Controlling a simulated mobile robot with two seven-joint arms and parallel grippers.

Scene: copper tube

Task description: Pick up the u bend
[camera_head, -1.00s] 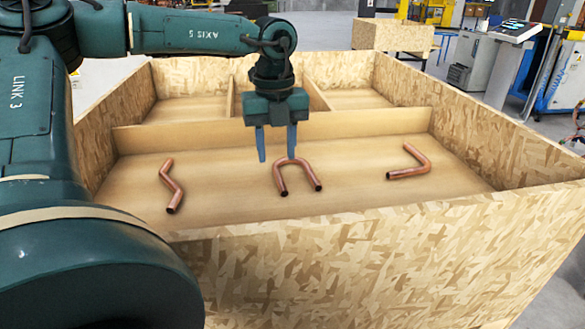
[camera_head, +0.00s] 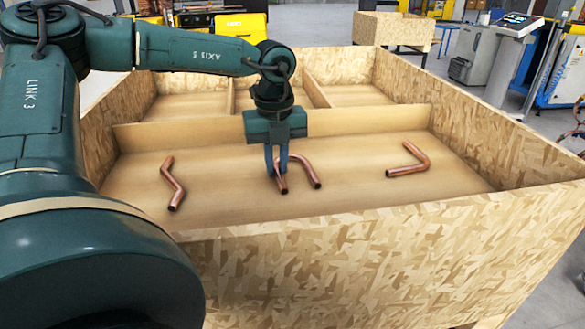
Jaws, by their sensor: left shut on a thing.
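The copper u bend (camera_head: 309,166) lies in the front compartment of the wooden crate, near its middle, with its two open ends toward me. My left gripper (camera_head: 276,172) reaches down from above and is shut on the u bend's left leg. The blue fingers hide part of that leg. I cannot tell whether the u bend is clear of the crate floor. My right gripper is not in view.
A bent copper tube (camera_head: 173,184) lies to the left and an L-shaped copper tube (camera_head: 409,162) to the right, both apart from the u bend. The crate's front wall (camera_head: 400,245) and inner divider (camera_head: 365,122) bound the compartment. Bare floor lies between the tubes.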

